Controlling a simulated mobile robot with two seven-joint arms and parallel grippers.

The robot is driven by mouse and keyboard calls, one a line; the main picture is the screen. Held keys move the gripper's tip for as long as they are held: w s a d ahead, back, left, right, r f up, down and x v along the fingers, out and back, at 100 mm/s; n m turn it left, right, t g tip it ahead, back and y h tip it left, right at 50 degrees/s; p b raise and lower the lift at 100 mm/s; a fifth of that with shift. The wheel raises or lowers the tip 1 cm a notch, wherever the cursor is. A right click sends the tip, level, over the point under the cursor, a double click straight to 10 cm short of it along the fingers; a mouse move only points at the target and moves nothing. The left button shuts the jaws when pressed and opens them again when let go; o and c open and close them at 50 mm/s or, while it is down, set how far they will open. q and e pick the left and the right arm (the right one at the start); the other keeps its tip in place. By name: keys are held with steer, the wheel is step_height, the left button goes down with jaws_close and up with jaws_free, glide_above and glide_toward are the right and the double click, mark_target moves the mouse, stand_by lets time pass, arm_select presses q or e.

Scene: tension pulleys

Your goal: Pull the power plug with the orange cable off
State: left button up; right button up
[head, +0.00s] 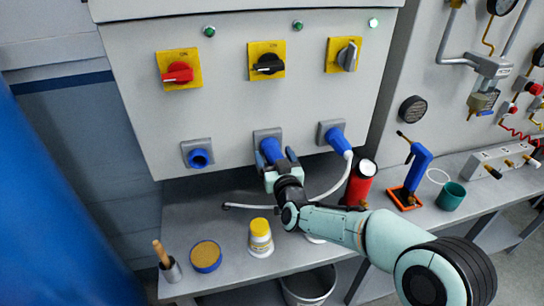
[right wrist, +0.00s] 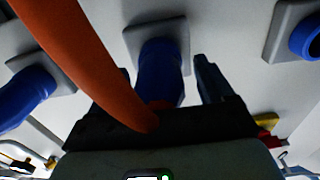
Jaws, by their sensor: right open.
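The blue power plug (head: 270,150) sits in the middle socket of the grey cabinet. In the right wrist view the same plug (right wrist: 160,72) is straight ahead, and the orange cable (right wrist: 78,52) runs from its rear across the upper left. The cable cannot be made out in the head view. My right gripper (head: 279,160) is open at the plug, with a finger on either side. In the wrist view a gap shows between the plug and the right-hand finger; the other finger is largely hidden by the cable. My left gripper is not in view.
A second blue plug (head: 336,138) with a white cable is in the right socket; the left socket (head: 198,156) is empty. Above are red (head: 178,72), black (head: 268,64) and grey (head: 348,56) switches. The bench below holds a yellow-capped jar (head: 260,238) and red canister (head: 359,186).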

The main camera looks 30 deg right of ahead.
stand_by(0.4)
steer(key=c, duration=1.4)
steer(key=shift+s+a+b, duration=0.1)
steer(key=shift+s+b, duration=0.1)
steer(key=shift+b, duration=0.1)
steer(key=shift+s+a, duration=0.1)
steer(key=shift+s, duration=0.4)
steer(key=shift+b+v, duration=0.6)
steer(key=shift+v, duration=1.65)
